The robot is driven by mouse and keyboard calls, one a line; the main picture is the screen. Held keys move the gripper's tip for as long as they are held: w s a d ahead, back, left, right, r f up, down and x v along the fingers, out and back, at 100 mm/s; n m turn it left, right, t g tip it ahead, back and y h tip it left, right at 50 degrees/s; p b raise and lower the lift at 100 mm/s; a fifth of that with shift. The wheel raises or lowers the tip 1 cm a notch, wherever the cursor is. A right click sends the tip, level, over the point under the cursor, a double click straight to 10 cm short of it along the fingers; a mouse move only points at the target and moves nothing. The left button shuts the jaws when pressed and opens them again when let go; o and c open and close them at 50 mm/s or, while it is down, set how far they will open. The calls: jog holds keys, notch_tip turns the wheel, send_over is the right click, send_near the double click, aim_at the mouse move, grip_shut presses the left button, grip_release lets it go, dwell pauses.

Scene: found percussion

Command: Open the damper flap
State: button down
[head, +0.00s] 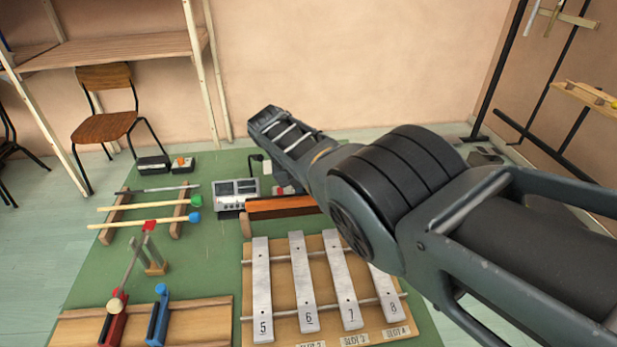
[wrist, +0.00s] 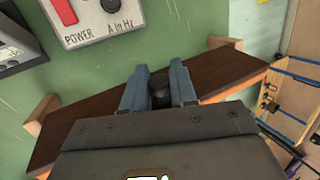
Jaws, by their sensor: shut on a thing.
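The damper flap is a long dark brown board with an orange-lit edge, in the head view (head: 280,206) behind the numbered metal bars. It crosses the wrist view (wrist: 85,128) at a slant, with a pale wooden block near each end. My gripper (wrist: 160,76) has its two blue-grey fingers shut on a dark round knob (wrist: 158,94) at the board. My wrist housing covers the near part of the board, so how far the flap is tilted cannot be told. In the head view my arm hides the gripper and the board's right end.
Metal bars (head: 303,284) lie on a wooden base in front of the flap. A grey meter box (head: 235,188) is close behind it; a power box (wrist: 100,15) shows in the wrist view. Mallets (head: 150,205) rest on a rack at left. Green mat is bare between them.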

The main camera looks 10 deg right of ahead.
dwell(0.4)
jog(key=c, duration=1)
grip_release()
jog(key=shift+w, duration=0.1)
jog(key=shift+p+v, duration=1.7)
jog(key=shift+v, duration=2.1)
